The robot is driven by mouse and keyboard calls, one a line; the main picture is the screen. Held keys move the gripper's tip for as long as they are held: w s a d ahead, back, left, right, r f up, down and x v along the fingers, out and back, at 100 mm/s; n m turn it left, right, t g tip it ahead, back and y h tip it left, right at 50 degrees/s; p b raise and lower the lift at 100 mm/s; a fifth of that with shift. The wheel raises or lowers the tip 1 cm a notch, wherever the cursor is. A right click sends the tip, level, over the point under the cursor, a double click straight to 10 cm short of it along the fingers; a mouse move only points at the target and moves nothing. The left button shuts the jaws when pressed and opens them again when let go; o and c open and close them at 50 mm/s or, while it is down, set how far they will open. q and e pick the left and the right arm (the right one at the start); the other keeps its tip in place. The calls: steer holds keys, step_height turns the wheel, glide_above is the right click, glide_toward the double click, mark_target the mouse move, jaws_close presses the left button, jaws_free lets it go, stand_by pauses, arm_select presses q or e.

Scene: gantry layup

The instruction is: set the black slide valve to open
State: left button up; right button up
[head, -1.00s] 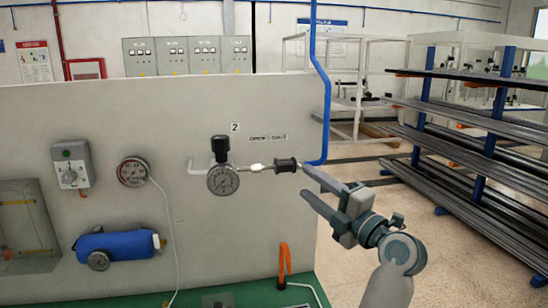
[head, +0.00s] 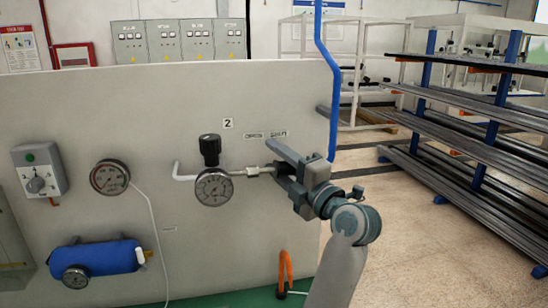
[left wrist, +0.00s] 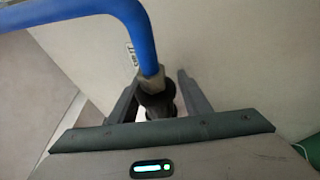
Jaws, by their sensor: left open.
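The black slide valve sits on the pipe run of the grey panel, below small labels that seem to read OPEN and SHUT (head: 265,134). In the head view my left gripper hides it. In the left wrist view the dark valve body (left wrist: 158,103) lies between the two fingers, in line with a metal fitting and the blue pipe (left wrist: 133,22). My left gripper (head: 275,160) is open, its fingers on either side of the valve; I cannot tell whether they touch it. The valve's present setting is hidden. My right gripper is not in view.
A pressure gauge (head: 213,188) and black knob (head: 210,150) are left of the gripper. The blue pipe (head: 332,90) rises by the panel's right edge. A rack of bars (head: 470,130) stands right, beyond open floor.

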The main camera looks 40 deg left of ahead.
arm_select(q)
steer(key=shift+s, duration=0.1)
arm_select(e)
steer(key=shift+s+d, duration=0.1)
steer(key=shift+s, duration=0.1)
